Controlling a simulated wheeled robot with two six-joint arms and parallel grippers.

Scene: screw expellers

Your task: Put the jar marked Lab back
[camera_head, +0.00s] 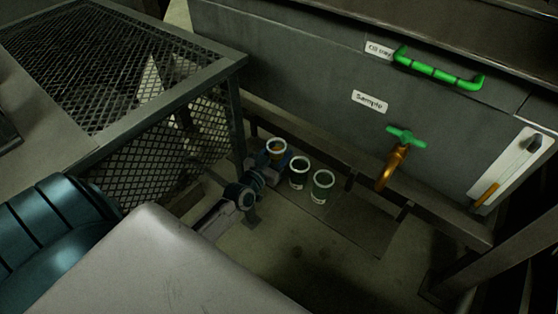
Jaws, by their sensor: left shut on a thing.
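Three small jars with white rims stand in a row near the foot of the machine. The left jar (277,147) has orange-brown contents, and my left gripper (268,163) is shut on it. The middle jar (299,171) and the right jar (322,187) stand apart to its right on a low ledge. Their labels are too small to read, so I cannot tell which is marked Lab. The gripper partly hides the lower part of the left jar. My right gripper is not in view.
A mesh guard (170,145) stands close left of my gripper. The machine wall bears a "Sample" plate (370,101), a green handle (437,69) and an orange tap (393,166) with a green lever. A ribbed teal motor (55,235) is at lower left. Floor right of the jars is clear.

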